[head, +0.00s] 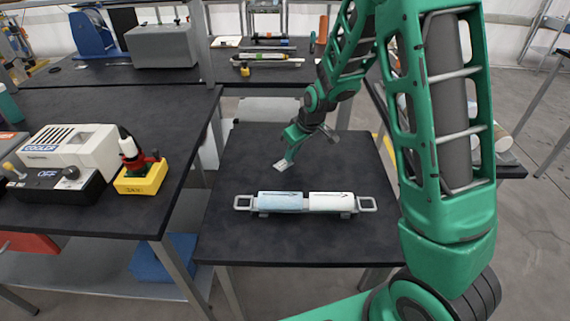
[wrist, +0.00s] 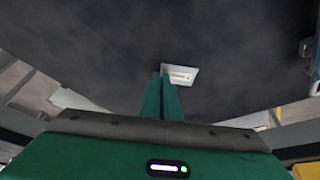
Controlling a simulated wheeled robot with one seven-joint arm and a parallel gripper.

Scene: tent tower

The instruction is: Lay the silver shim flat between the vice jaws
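My gripper (head: 289,155) is above the middle black table, pointing down and to the left. Its green fingers (wrist: 164,97) are together in the wrist view. They are shut on a small flat silver plate, the silver shim (head: 282,165), which sticks out past the fingertips and also shows in the wrist view (wrist: 181,76). On the same table, nearer the robot, lies a low grey frame with loop ends (head: 366,204). It carries a light blue piece (head: 280,202) and a white piece (head: 330,201) end to end. I cannot tell whether these are the vice jaws.
The table (head: 240,160) is bare around the frame. The left bench holds a white cooler box (head: 75,150) and a yellow block (head: 140,181) with a red device on it. A back bench carries a grey box (head: 162,46) and several tools.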

